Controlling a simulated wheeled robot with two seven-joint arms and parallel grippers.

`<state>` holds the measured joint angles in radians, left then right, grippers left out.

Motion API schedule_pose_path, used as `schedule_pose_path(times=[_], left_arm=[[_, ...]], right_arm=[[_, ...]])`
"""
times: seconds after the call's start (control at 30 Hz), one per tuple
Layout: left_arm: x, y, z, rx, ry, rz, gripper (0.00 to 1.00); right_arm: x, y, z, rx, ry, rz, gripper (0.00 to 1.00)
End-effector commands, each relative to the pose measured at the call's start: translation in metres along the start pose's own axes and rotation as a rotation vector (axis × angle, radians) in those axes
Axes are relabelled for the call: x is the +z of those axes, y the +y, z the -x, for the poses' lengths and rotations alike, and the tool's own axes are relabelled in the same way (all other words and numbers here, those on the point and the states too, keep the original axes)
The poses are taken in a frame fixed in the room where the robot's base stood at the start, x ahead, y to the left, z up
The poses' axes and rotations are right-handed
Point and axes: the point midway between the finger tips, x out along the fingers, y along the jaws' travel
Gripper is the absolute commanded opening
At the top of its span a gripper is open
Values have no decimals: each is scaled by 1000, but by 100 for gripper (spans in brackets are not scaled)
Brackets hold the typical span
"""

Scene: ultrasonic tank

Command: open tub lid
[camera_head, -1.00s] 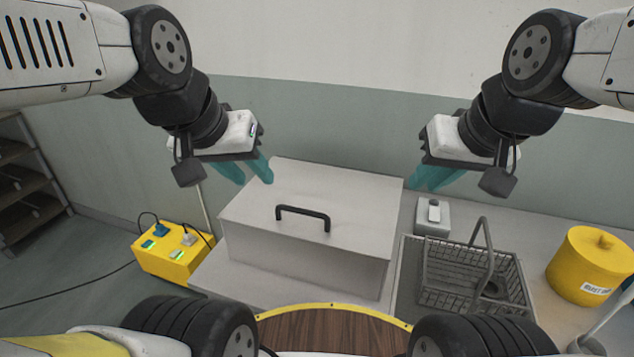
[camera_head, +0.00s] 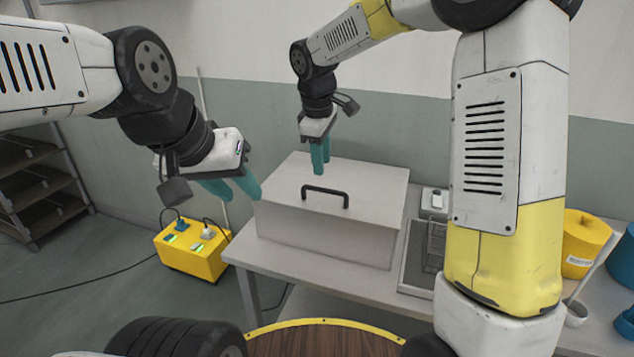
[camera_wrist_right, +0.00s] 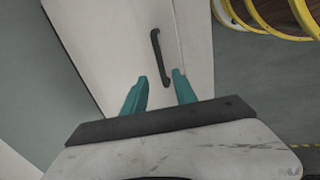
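The tub (camera_head: 325,228) is a grey-white box on the table, with its flat lid (camera_head: 372,185) closed on top. A black bar handle (camera_head: 325,196) stands on the lid; it also shows in the right wrist view (camera_wrist_right: 158,58). My right gripper (camera_head: 320,170) is above the back part of the lid, behind the handle, with its teal fingers apart and empty. In the right wrist view the handle lies beyond and between the fingertips (camera_wrist_right: 160,78). My left gripper (camera_head: 238,196) is left of the tub, apart from it, with its two teal fingers separated and nothing between them.
A yellow power box (camera_head: 190,250) stands left of the table. A wire basket (camera_head: 434,245), partly hidden by my right arm, and a small white-topped grey device (camera_head: 434,200) are right of the tub. A yellow canister (camera_head: 580,245) stands further right.

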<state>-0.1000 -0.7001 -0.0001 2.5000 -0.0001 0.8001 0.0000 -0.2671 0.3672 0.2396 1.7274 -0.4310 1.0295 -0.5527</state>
Motion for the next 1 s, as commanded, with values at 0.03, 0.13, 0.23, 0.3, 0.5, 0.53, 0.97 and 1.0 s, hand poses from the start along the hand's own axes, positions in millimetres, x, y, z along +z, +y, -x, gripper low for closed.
schedule_pose_path(times=[0.03,0.13,0.23,0.3,0.5,0.53,0.97,1.0], left_arm=[[0,0,0,0,0,0,36],[0,0,0,0,0,0,36],[0,0,0,0,0,0,36],[0,0,0,0,0,0,36],[0,0,0,0,0,0,36],[0,0,0,0,0,0,36],[0,0,0,0,0,0,36],[0,0,0,0,0,0,36]], right_arm=[[-2,0,-4,-2,-4,9,34],[-2,1,-13,-3,-6,13,34],[-2,0,-28,-6,-7,13,34],[-2,0,-40,-5,-7,12,34],[-2,0,-69,-5,-5,11,34],[-2,0,-72,-4,-5,11,34],[-2,0,-80,-2,-4,9,28],[-2,0,-80,-2,-4,9,20]])
